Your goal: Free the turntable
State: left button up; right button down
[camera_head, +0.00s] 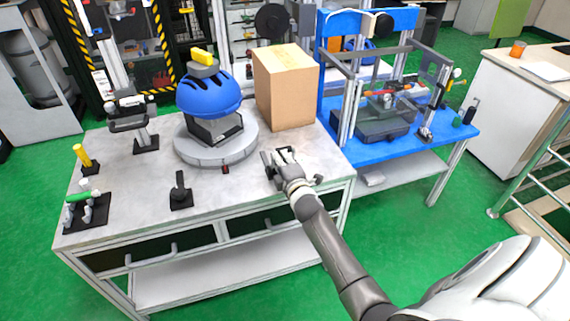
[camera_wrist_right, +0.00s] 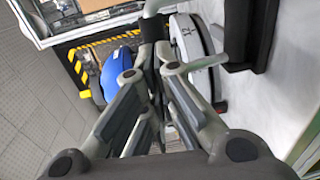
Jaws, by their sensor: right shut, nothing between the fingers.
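The turntable (camera_head: 188,153) is a round grey disc on the grey workbench. A blue helmet (camera_head: 208,96) sits on a dark stand above it, with a yellow block (camera_head: 203,56) on top. A small red part (camera_head: 226,169) shows at the disc's front edge. My right gripper (camera_head: 282,155) is shut and empty, to the right of the turntable and apart from it, over the bench. The right wrist view shows the turntable's rim (camera_wrist_right: 190,50) and the helmet (camera_wrist_right: 122,80) beyond the fingers. My left gripper is not in view.
A cardboard box (camera_head: 287,90) stands behind my right gripper. A black lever on a base (camera_head: 180,192) stands at the bench front. A clamp device (camera_head: 140,125) and a green-handled toggle clamp (camera_head: 85,205) are at the left. A blue bench (camera_head: 440,139) with a framed rig adjoins at right.

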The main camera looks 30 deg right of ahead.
aim_at(278, 149)
jog(key=shift+w+d+r+g+y+p, duration=0.15)
jog(key=shift+w+r+g+p, duration=0.5)
jog(key=shift+p, duration=1.9)
jog(key=shift+w+d+r+g+y+p, duration=0.15)
jog(key=shift+w+r+g+p, duration=0.5)
jog(key=shift+p, duration=1.9)
jog(key=shift+w+d+f+g, duration=0.1)
jog(key=shift+w+f+g, duration=0.2)
jog(key=shift+f+g, duration=0.2)
jog(key=shift+w+d+f, duration=0.1)
jog(key=shift+w+f, duration=0.1)
jog(key=shift+w+d+f+b, duration=0.1)
jog(key=shift+w+d+b, duration=0.1)
jog(key=shift+w+b, duration=0.45)
jog(key=shift+w+d, duration=0.15)
jog(key=shift+w, duration=0.65)
jog(key=shift+w+r, duration=0.1)
jog(key=shift+r, duration=0.25)
